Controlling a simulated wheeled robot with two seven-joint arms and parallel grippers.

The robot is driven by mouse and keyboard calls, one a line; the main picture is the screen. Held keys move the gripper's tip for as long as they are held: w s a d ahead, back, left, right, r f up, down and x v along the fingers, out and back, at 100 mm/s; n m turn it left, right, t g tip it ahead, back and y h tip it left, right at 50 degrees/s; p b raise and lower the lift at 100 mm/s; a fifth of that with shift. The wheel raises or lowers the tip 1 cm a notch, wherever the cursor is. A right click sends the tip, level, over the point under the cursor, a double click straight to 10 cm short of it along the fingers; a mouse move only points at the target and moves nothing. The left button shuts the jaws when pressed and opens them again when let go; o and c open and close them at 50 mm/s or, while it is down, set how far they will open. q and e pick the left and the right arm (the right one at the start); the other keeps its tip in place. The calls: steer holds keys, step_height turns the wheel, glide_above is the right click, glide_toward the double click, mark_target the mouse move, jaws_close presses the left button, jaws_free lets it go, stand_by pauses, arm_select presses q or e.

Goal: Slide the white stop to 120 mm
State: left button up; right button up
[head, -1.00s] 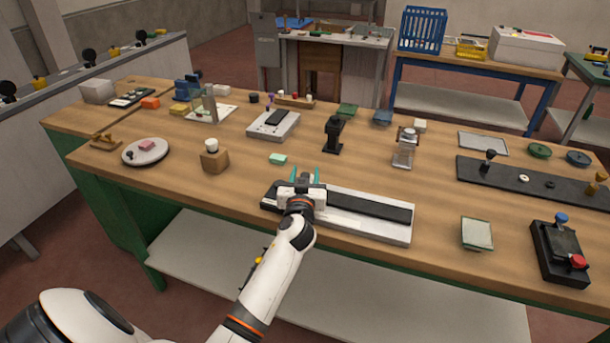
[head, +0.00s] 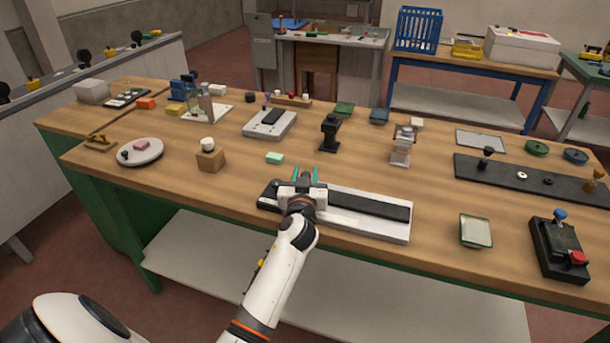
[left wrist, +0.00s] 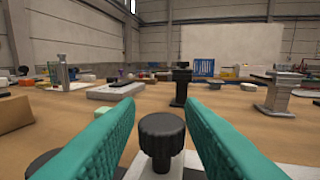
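A long rail fixture (head: 370,227) with a white body and a black top strip (head: 365,205) lies near the front edge of the bench. My left gripper (head: 304,173) is over its left part, with teal fingertips pointing away from me. In the left wrist view, a black knurled knob (left wrist: 162,140) stands between the two teal fingers (left wrist: 160,130), with gaps on both sides. A white part (left wrist: 165,170), perhaps the stop, shows below the knob. In the head view my gripper hides the knob and stop. No scale marks are readable. My right gripper is out of view.
A mint block (head: 275,158) lies just behind the rail, and a black stand (head: 330,132) is further back. A pale green-edged pad (head: 476,231) and a black box with blue and red knobs (head: 558,250) are to the right. Bench between these is clear.

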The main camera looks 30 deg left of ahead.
arm_select(q)
steer(key=shift+o, duration=0.5)
steer(key=shift+s+d, duration=0.15)
steer(key=shift+s, duration=0.1)
steer(key=b+v, duration=0.2)
steer(key=v, duration=0.9)
steer(key=shift+s+d+b, duration=0.15)
steer(key=shift+s+b, duration=0.05)
steer(key=shift+b, duration=0.15)
